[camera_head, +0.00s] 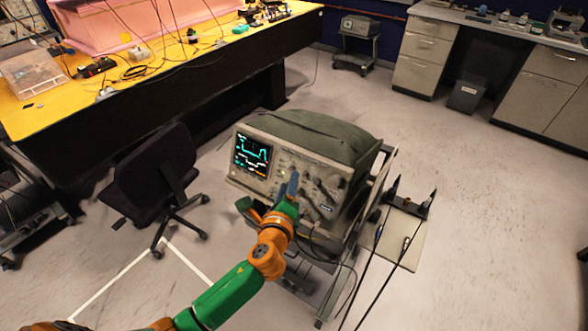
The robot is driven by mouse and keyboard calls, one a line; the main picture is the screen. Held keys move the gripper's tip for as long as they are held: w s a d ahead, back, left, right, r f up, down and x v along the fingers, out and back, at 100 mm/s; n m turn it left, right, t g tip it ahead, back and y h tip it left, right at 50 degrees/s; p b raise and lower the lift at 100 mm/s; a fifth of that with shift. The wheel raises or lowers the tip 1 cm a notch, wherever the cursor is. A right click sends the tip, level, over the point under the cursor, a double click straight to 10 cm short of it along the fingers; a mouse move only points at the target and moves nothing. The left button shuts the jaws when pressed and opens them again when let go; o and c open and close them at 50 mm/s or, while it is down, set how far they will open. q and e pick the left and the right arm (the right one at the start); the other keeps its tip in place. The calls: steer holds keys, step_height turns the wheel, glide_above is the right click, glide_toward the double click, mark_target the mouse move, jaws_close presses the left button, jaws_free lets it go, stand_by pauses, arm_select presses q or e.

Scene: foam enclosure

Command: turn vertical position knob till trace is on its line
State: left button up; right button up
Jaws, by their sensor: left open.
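The oscilloscope (312,137) is a grey-beige box under a dark green cover, on a cart in the middle of the view. Its lit screen (252,153) shows a cyan trace with lines of small text, too small to read. The knob panel (318,178) is right of the screen. The vertical position knob cannot be picked out at this size. My left gripper (291,185) is at the lower middle of the panel, right of the screen, and open. It covers part of the controls, and I cannot tell whether it touches a knob. My right gripper is not seen.
A dark office chair (154,178) stands left of the cart. A yellow-topped bench (185,52) with a pink foam block (145,22) is behind it. Open floor (475,200) lies to the right.

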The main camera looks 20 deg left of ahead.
mark_target(290, 169)
arm_select(q)
steer(key=w, duration=0.1)
steer(key=w+a+f, duration=0.1)
steer(key=w, duration=0.1)
steer(key=w+a, duration=0.1)
steer(key=shift+w+f, duration=0.35)
steer(key=shift+w, duration=0.05)
steer(key=shift+w+d, duration=0.1)
steer(key=shift+w, duration=0.1)
steer(key=shift+s+d+r, duration=0.1)
steer(key=shift+d, duration=0.2)
steer(key=shift+a, duration=0.15)
jaws_close()
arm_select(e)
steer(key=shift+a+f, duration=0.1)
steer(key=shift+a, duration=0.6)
